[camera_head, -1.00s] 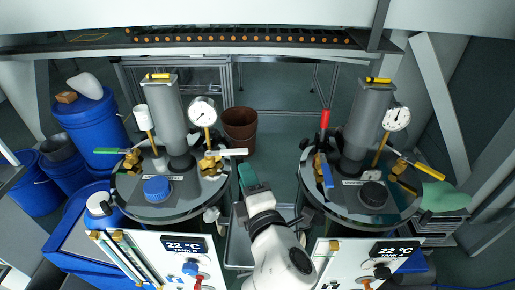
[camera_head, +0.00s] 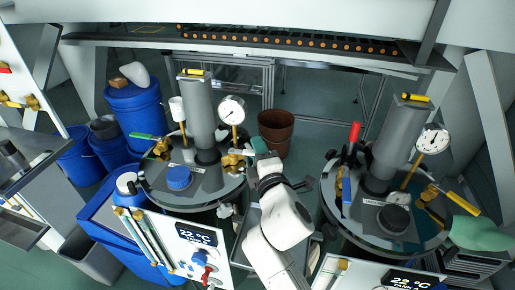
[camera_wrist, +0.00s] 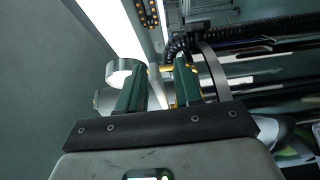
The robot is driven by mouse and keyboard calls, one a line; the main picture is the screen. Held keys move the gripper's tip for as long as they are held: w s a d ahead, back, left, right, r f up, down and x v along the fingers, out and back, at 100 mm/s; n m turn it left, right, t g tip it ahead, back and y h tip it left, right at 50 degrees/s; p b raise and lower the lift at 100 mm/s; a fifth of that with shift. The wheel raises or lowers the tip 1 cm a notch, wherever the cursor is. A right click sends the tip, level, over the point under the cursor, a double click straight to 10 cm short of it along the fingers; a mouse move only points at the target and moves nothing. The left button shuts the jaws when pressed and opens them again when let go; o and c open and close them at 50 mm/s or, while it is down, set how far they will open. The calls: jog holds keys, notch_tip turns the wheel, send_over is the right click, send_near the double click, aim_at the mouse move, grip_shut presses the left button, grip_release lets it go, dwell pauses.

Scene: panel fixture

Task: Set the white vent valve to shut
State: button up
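The white vent valve is on the left tank's lid; its pale handle (camera_head: 242,152) points right from a brass body (camera_head: 232,161). My gripper (camera_head: 258,146) is at the handle's right end, its green fingers very near it or overlapping it in the head view. In the wrist view my gripper (camera_wrist: 160,85) has its two green fingers apart, with a gap between them. A bit of yellow shows near the tips there. I cannot tell whether the handle is between the fingers or whether they touch it.
A dial gauge (camera_head: 232,109) rises beside the white valve. A grey column (camera_head: 199,115) and blue cap (camera_head: 179,177) stand on the same lid. A green handle (camera_head: 147,136) is on its left side. The right tank carries red (camera_head: 354,132), blue (camera_head: 346,190) and yellow (camera_head: 463,203) handles.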

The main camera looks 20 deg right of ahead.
jog(key=shift+w, duration=0.6)
grip_shut()
